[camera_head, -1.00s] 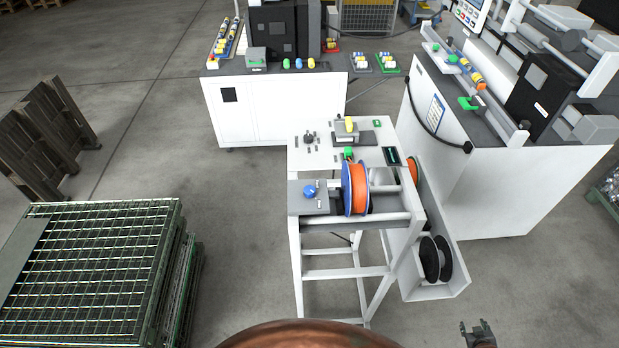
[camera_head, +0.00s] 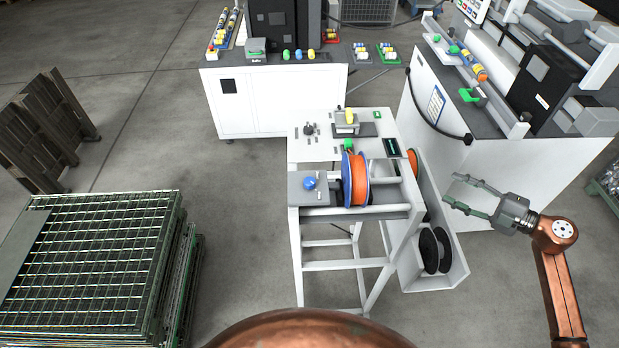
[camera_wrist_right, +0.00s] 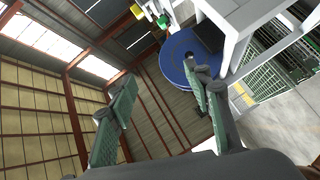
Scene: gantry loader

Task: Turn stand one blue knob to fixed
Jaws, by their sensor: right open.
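A blue knob (camera_head: 310,183) sits on a grey block (camera_head: 325,196) at the front left of the white stand (camera_head: 303,215) in the head view. An orange spool with a blue rim (camera_head: 358,180) stands just right of the knob. My right gripper (camera_head: 450,189) is open and empty, its fingers pointing left, apart from the stand and to its right. In the right wrist view its two fingers (camera_wrist_right: 160,110) are spread, with the blue spool side (camera_wrist_right: 185,65) beyond them. The knob is not visible there. My left gripper is not in view.
A white bin with black spools (camera_head: 440,250) hangs on the stand's right side. A white machine cabinet (camera_head: 490,170) stands at the right and another bench (camera_head: 270,105) at the back. A stack of wire mesh panels (camera_head: 90,270) lies at the left. Floor between it and the stand is clear.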

